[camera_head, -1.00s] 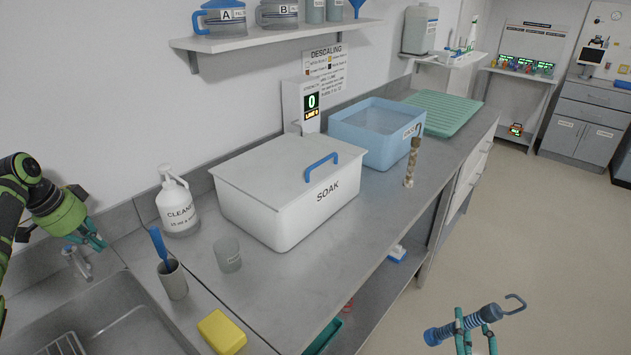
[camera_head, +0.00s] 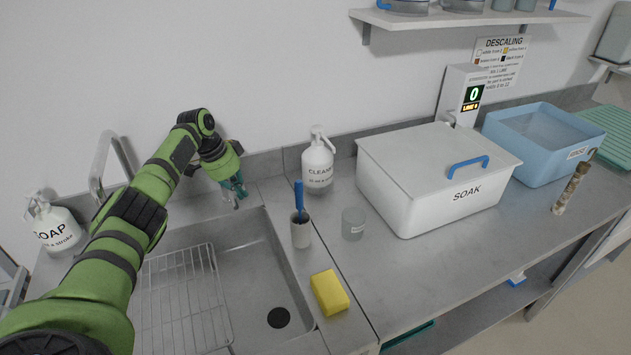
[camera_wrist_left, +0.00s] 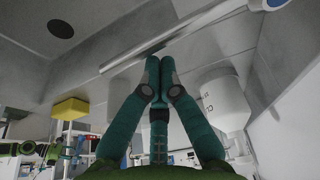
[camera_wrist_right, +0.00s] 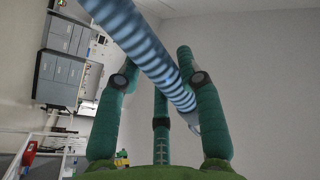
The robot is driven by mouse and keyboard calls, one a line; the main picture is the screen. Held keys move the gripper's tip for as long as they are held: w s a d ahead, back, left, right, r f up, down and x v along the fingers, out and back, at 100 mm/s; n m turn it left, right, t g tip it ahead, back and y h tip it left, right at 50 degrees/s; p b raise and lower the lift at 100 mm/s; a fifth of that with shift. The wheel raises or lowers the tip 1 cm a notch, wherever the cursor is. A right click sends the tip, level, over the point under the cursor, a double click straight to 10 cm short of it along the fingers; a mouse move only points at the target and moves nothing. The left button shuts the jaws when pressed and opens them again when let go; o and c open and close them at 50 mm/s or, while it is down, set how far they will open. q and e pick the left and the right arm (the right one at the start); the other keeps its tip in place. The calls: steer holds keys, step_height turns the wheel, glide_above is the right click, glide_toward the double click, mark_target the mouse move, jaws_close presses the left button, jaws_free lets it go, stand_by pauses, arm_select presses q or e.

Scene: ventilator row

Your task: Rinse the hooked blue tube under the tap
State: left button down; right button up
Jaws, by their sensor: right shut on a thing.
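The blue tube (camera_wrist_right: 150,52), ribbed, crosses the right wrist view at a slant, a grey hook end low right. My right gripper (camera_wrist_right: 160,75) is shut on it; neither shows in the head view. The metal tap spout (camera_head: 108,150) arches at the sink's back left. My left gripper (camera_head: 236,188) is at the sink's back right edge, over a small metal fitting (camera_head: 232,203). In the left wrist view its fingertips (camera_wrist_left: 159,65) are together beside a metal bar (camera_wrist_left: 180,38); contact is unclear. I see no running water.
The sink (camera_head: 255,280) holds a wire rack (camera_head: 182,290). A soap bottle (camera_head: 55,228) stands left; a cleaner bottle (camera_head: 318,168), brush cup (camera_head: 301,232), beaker (camera_head: 353,224) and yellow sponge (camera_head: 330,292) stand right. The soak box (camera_head: 405,200) and blue rinse tub (camera_head: 535,150) are further right.

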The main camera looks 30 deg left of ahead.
steer(key=shift+r+p, duration=0.55)
steer(key=shift+r, duration=0.1)
arm_select(q)
steer(key=shift+s+a+r, duration=0.1)
steer(key=shift+s+a, duration=0.35)
steer(key=shift+s, duration=0.2)
arm_select(e)
steer(key=shift+f, duration=0.1)
